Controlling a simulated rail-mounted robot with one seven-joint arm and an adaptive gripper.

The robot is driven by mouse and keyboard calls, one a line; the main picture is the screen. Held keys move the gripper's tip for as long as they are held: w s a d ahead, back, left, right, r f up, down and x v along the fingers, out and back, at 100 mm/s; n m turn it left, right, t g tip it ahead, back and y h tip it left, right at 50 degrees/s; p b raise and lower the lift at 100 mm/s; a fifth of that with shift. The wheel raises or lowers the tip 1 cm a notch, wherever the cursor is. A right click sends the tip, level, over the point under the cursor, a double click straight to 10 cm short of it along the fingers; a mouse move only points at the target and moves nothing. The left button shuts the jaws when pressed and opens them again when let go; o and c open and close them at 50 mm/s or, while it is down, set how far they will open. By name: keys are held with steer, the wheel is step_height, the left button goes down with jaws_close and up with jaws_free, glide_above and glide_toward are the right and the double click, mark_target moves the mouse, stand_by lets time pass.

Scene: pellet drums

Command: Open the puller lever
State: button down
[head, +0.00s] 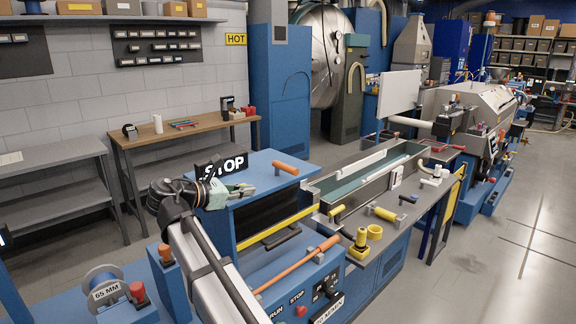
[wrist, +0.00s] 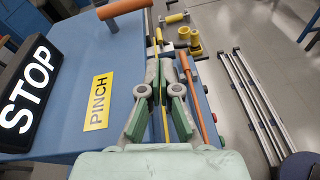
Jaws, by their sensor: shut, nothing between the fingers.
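My gripper (head: 246,190) is shut and empty, above the top of the blue puller cabinet (head: 262,180), beside the STOP sign. An orange T-handle (head: 286,168) stands on the cabinet top, to the right of the gripper; in the wrist view an orange handle (wrist: 122,8) shows at the top left, ahead of the fingers (wrist: 169,58). A long orange bar (head: 302,264) slants along the cabinet's front; in the wrist view it (wrist: 197,105) lies right of the fingers, apart from them. No label shows which one is the puller lever.
A STOP sign (head: 222,164) stands beside the gripper. A yellow PINCH label (wrist: 98,101) is on the cabinet top. A metal trough (head: 370,175) and yellow fittings (head: 361,240) lie to the right. A control panel (head: 312,300) is at the front. The floor at right is clear.

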mark_target(286, 169)
steer(key=w+r+n, duration=0.1)
steer(key=w+a+r+n+t, duration=0.1)
steer(key=r, duration=0.1)
steer(key=shift+w+a+r+n, duration=0.15)
steer(key=shift+w+r+n, duration=0.1)
steer(key=shift+w+n, duration=0.15)
steer(key=shift+p, duration=0.3)
steer(key=p+x, duration=0.4)
steer(key=x, duration=0.9)
steer(key=shift+r, duration=0.1)
steer(key=shift+w+d+f, duration=0.2)
steer(key=shift+w+d, duration=0.15)
